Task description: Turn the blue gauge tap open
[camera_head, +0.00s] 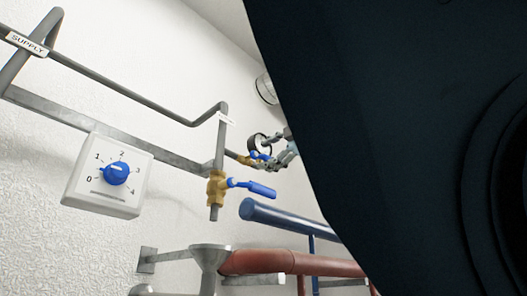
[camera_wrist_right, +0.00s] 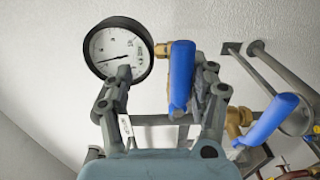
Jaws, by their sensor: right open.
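The blue gauge tap (camera_wrist_right: 181,75) has a long blue lever on a brass body, beside the round white-faced gauge (camera_wrist_right: 118,48) in the right wrist view. In the head view the gauge (camera_head: 254,144) is small and partly behind my right gripper (camera_head: 286,154), with a bit of the blue tap (camera_head: 261,157) showing. My right gripper (camera_wrist_right: 162,88) is open. The blue lever appears between its fingers, nearer the right-hand finger; I cannot tell whether they touch. My left gripper is not in view.
A second brass valve with a blue lever (camera_head: 252,188) sits close by on the lower pipe; its lever (camera_wrist_right: 268,119) is right of my gripper in the wrist view. A white dial box (camera_head: 105,175), a blue pipe (camera_head: 285,218) and a red pipe (camera_head: 262,262) are nearby.

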